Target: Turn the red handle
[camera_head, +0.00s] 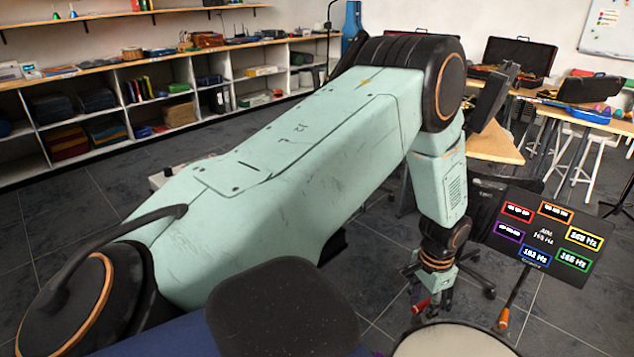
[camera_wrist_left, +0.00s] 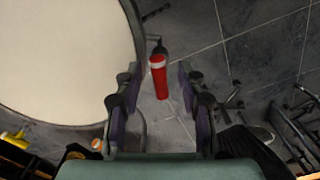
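The red handle (camera_wrist_left: 160,80) shows in the left wrist view with a pale band near its upper end. A dark crank joins it at the rim of a round white drum (camera_wrist_left: 62,55). In the head view, the red handle (camera_head: 421,306) is a small patch beside the drum (camera_head: 452,342). My left gripper (camera_head: 437,297) points down close to it and partly covers that area. In the wrist view, the left gripper's (camera_wrist_left: 160,88) fingers are spread, one on each side of the handle, with gaps visible. Contact is not seen. My right gripper is not in view.
A black panel with coloured frequency labels (camera_head: 547,236) stands right of my left arm. Shelves (camera_head: 130,100) line the left wall. Tables with open cases (camera_head: 520,55) stand at the back right. Tiled floor (camera_head: 90,210) lies open at left.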

